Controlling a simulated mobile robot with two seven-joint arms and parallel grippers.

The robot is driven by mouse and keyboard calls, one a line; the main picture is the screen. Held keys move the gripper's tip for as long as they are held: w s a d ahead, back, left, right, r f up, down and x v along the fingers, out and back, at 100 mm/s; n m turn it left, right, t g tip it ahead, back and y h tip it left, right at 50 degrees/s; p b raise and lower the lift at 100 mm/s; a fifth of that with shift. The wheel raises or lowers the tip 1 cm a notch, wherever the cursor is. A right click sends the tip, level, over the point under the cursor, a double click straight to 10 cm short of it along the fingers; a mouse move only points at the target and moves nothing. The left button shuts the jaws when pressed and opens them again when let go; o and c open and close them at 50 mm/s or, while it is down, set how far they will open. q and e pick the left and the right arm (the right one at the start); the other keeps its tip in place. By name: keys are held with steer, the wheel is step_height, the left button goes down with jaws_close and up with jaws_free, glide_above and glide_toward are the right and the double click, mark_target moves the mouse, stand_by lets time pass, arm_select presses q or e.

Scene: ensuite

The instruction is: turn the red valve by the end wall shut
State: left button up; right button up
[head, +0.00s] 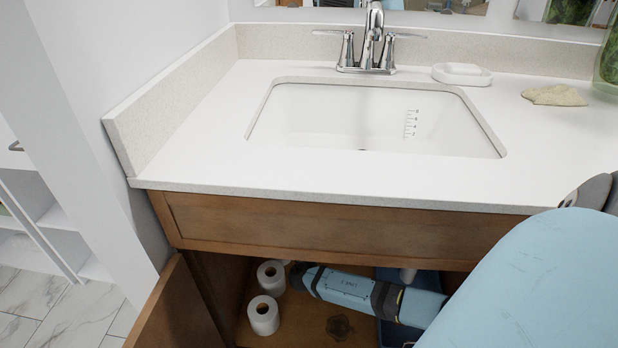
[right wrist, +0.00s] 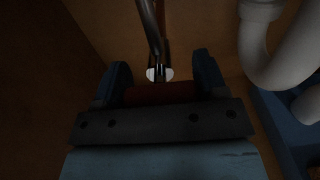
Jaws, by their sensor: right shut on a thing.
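The red valve (right wrist: 162,93) shows in the right wrist view as a dark red handle, dim in the shadow of the cabinet. A pale round plate (right wrist: 160,74) and a thin metal pipe (right wrist: 150,25) show just beyond it. My right gripper (right wrist: 161,78) has its two blue fingers on either side of the handle and is shut on it. In the head view my right arm reaches into the cabinet under the sink, and the gripper and valve are hidden there. The handle's exact angle is hard to tell. My left gripper is in neither view.
A white drain pipe (right wrist: 290,55) curves close to the gripper's right, above a blue bin (right wrist: 283,125). Two toilet rolls (head: 263,315) stand on the cabinet floor below my arm. The open door (head: 182,312) is at left; the countertop (head: 220,170) overhangs the opening.

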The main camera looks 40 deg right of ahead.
steer(key=o, duration=0.9)
steer(key=shift+o, duration=0.2)
arm_select(q)
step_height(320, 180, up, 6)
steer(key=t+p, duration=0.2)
steer(key=p, duration=0.2)
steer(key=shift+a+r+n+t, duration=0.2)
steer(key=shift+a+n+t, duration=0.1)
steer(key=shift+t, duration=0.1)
arm_select(e)
steer(key=v, duration=1.3)
steer(key=shift+s+a, duration=0.25)
steer(key=shift+s, duration=0.05)
steer(key=shift+a, duration=0.1)
